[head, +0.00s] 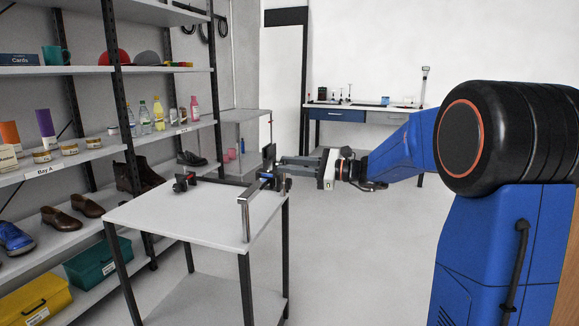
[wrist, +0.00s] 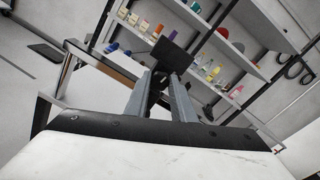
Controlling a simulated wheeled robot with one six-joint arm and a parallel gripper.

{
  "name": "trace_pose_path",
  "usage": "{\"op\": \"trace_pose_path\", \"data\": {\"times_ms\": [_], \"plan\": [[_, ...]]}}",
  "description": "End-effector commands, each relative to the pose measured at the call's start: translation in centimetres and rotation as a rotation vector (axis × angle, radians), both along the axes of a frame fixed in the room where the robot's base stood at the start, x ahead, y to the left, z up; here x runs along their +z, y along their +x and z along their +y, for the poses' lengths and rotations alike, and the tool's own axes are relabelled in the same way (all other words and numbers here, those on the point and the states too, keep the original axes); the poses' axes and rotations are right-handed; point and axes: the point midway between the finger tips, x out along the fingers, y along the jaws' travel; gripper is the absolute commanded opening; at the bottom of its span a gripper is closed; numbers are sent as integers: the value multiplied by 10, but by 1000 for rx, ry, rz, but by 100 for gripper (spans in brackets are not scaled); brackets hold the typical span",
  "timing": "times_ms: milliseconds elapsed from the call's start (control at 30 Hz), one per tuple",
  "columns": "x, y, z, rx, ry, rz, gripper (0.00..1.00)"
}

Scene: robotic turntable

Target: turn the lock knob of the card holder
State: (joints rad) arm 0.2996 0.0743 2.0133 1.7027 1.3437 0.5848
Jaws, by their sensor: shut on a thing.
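The card holder (head: 269,153) is a dark upright plate on a small mount at the right edge of the grey cart top. In the wrist view its black plate (wrist: 172,56) stands just beyond my fingertips. My gripper (head: 279,163) reaches in from the right, roughly level, with its fingers at the holder. In the wrist view the two grey fingers of my gripper (wrist: 162,84) close on a small dark part below the plate. It appears to be the lock knob, mostly hidden between the fingers, so its turn angle cannot be told.
Another small dark device (head: 184,181) stands on the cart's left part. Loaded shelves (head: 75,155) line the left. A workbench (head: 365,112) stands at the back wall.

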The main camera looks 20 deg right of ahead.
Motion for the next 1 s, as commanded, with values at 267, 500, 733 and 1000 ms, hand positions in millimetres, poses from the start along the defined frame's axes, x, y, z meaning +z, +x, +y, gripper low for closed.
{"op": "trace_pose_path", "data": {"times_ms": [267, 500, 733, 1000], "plan": [[0, 0, 0, 0, 1, 2, 42], [0, 0, 0, 0, 1, 2, 42], [0, -9, -16, -2, 1, 2, 42], [0, -34, -56, -4, 1, 2, 42]]}}
